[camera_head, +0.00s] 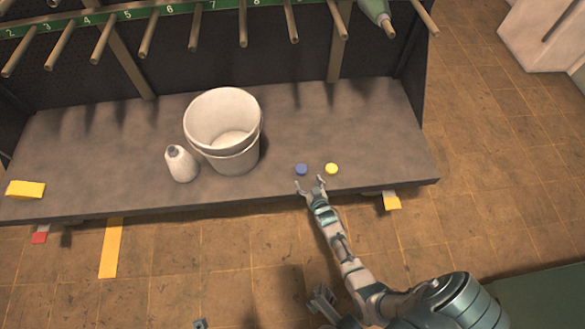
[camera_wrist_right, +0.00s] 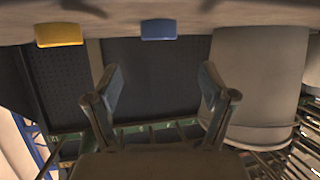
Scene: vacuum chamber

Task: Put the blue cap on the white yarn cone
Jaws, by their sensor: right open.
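The blue cap (camera_head: 301,169) lies on the grey shelf near its front edge. It also shows in the right wrist view (camera_wrist_right: 158,29), where the picture is upside down. The white yarn cone (camera_head: 181,164) stands upright on the shelf to the left, its narrow grey tip bare. My right gripper (camera_head: 311,184) is open and empty just in front of the blue cap, apart from it. In the right wrist view its two fingers (camera_wrist_right: 160,90) are spread, with the blue cap beyond them. Only a small grey part at the bottom edge may be my left gripper (camera_head: 200,324).
A yellow cap (camera_head: 332,169) lies right of the blue one. White stacked buckets (camera_head: 237,160) stand between the cone and the caps. A yellow block (camera_head: 25,189) lies at the shelf's left end. Pegs on a green numbered rail (camera_head: 185,8) jut out above. The shelf's right part is clear.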

